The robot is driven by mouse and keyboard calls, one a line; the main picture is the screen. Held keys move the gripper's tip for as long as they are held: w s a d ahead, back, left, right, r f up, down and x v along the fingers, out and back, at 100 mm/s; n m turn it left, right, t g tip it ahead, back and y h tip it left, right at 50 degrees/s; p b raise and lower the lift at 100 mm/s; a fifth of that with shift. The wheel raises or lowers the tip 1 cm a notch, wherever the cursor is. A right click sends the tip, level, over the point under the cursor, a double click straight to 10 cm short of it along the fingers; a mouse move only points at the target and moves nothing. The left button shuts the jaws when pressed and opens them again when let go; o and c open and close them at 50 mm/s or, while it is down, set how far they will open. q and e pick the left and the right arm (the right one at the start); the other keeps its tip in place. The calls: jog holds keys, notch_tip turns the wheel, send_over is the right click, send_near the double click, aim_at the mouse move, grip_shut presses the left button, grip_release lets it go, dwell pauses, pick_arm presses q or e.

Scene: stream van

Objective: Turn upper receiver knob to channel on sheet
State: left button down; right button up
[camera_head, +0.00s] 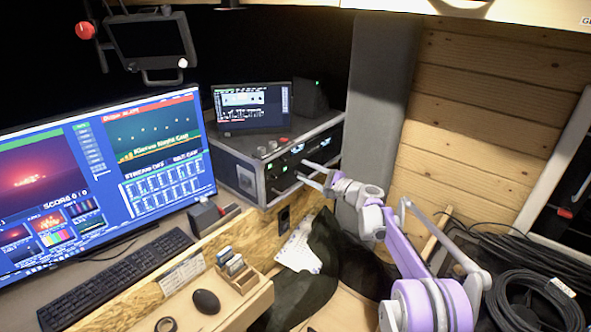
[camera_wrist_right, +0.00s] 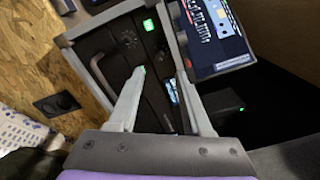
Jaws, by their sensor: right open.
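In the right wrist view, the gripper's fingers (camera_wrist_right: 159,68) spread over the dark panel, between a green display (camera_wrist_right: 149,25) and a blue-lit display (camera_wrist_right: 171,92). A dark round knob (camera_wrist_right: 128,40) shows faintly beyond the left fingertip. I cannot tell whether either finger touches the panel.
A small monitor (camera_head: 252,107) sits on top of the rack. A large screen (camera_head: 100,165), keyboard (camera_head: 115,290) and mouse (camera_head: 206,302) lie to the left. A wooden card holder (camera_head: 238,275) stands near the desk edge. Coiled black cables (camera_head: 525,300) lie at right.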

jog(key=shift+v, duration=1.5)
jog(key=s+a+f+n+g+h, duration=0.1)
jog(key=s+a+n+g+h, duration=0.2)
jog(key=s, duration=0.9)
jog(key=s+a+f+n+g+h, duration=0.15)
jog(key=s+n, duration=0.35)
jog(key=s, duration=0.7)
jog(key=s+d+f+n+h, duration=0.2)
jog(key=s+d+f, duration=0.1)
jog(key=s, duration=0.5)
jog(key=s+d+f+n+g+h, duration=0.1)
jog(key=s+d+f+n+h, duration=0.1)
jog(key=s, duration=0.7)
jog(key=s+d+f+n+g+h, duration=0.1)
jog(key=s+d+f+h, duration=0.3)
jog(key=s, duration=0.4)
notch_tip(320, 180, down, 2)
jog(key=shift+s+d+f+n, duration=0.2)
jog(key=shift+s+d+n, duration=0.2)
jog(key=shift+n, duration=0.2)
jog(key=shift+w+g, duration=0.15)
jog(key=shift+g, duration=0.1)
